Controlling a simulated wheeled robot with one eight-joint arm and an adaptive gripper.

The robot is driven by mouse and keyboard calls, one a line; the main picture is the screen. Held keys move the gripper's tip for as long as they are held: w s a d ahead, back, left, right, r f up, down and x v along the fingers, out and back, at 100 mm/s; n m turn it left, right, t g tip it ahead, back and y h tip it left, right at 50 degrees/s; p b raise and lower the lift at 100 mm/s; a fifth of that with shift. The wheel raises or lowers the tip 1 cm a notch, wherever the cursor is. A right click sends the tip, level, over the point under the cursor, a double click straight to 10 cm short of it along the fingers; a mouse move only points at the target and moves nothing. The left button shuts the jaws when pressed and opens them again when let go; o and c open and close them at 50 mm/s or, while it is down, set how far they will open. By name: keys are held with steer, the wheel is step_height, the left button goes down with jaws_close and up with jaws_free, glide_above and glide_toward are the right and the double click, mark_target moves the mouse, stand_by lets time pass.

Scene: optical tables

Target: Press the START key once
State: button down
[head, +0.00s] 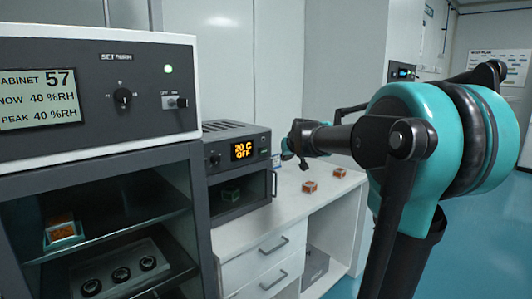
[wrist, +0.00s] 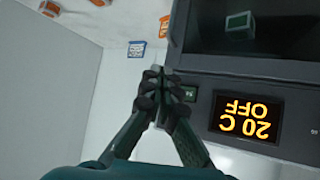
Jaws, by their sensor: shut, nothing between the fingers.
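A dark benchtop oven (head: 238,132) stands on the white counter, its orange display (head: 243,150) reading 20 C OFF. The display appears upside down in the wrist view (wrist: 246,117). In the head view my gripper (head: 293,154) is at the oven's right front.
A humidity cabinet (head: 98,85) with a readout and knob stands at left. Two orange-and-white blocks (head: 309,187) (head: 339,172) lie on the counter (head: 283,208). A green block (wrist: 238,22) shows behind the oven window.

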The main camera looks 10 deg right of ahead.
glide_toward(266, 154)
steer(key=shift+d+f+x, duration=0.1)
steer(key=shift+d+x, duration=0.1)
steer(key=shift+x, duration=0.7)
steer(key=shift+d+f+x, duration=0.15)
steer(key=shift+x, duration=0.75)
steer(key=shift+d+f+x, duration=0.1)
steer(key=shift+d+x, duration=0.1)
steer(key=shift+x, duration=0.7)
steer(key=shift+s+a, duration=0.1)
steer(key=shift+s, duration=0.05)
steer(key=shift+w+a, duration=0.2)
steer(key=shift+w, duration=0.1)
steer(key=shift+w+a, duration=0.25)
steer(key=shift+w, duration=0.05)
steer(key=shift+d, duration=0.1)
stand_by(0.4)
steer(key=shift+s+d, duration=0.4)
steer(key=shift+s, duration=0.25)
steer(key=shift+s+d, duration=0.1)
